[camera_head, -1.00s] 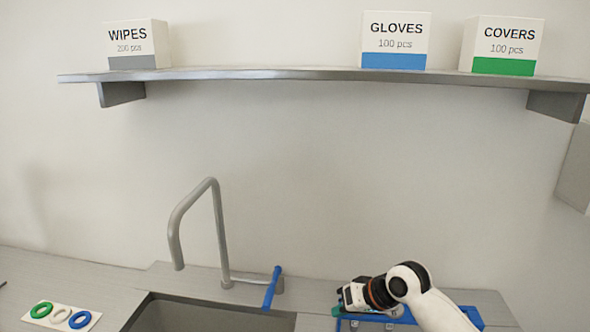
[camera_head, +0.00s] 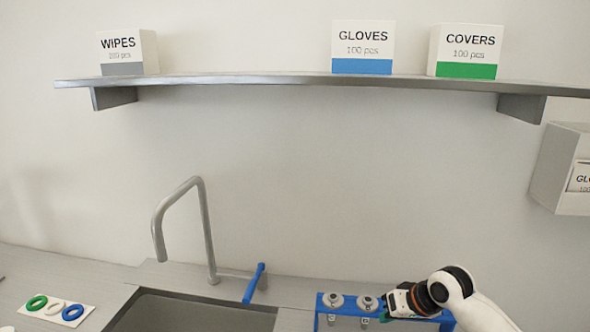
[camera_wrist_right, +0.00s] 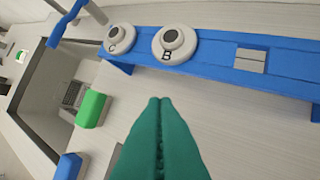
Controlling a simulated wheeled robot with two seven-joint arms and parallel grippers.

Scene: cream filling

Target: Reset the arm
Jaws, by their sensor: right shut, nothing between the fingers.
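My right arm comes in from the lower right in the head view, with its right gripper (camera_head: 392,304) at the blue rack. In the right wrist view the green fingers of the right gripper (camera_wrist_right: 158,102) are pressed together with nothing between them. They point toward the blue rack (camera_wrist_right: 215,50), apart from the grey-white round pieces marked B (camera_wrist_right: 172,58) and C (camera_wrist_right: 112,45). The rack also shows in the head view (camera_head: 352,301), partly hidden by my right arm. My left gripper is not in view.
A sink (camera_head: 190,312) with a tall faucet (camera_head: 205,230) and blue lever (camera_head: 254,284) lies left of the rack. A card with coloured rings (camera_head: 55,307) is farther left. A shelf (camera_head: 300,78) with boxes hangs above. A green block (camera_wrist_right: 93,109) and blue block (camera_wrist_right: 68,167) show near the sink.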

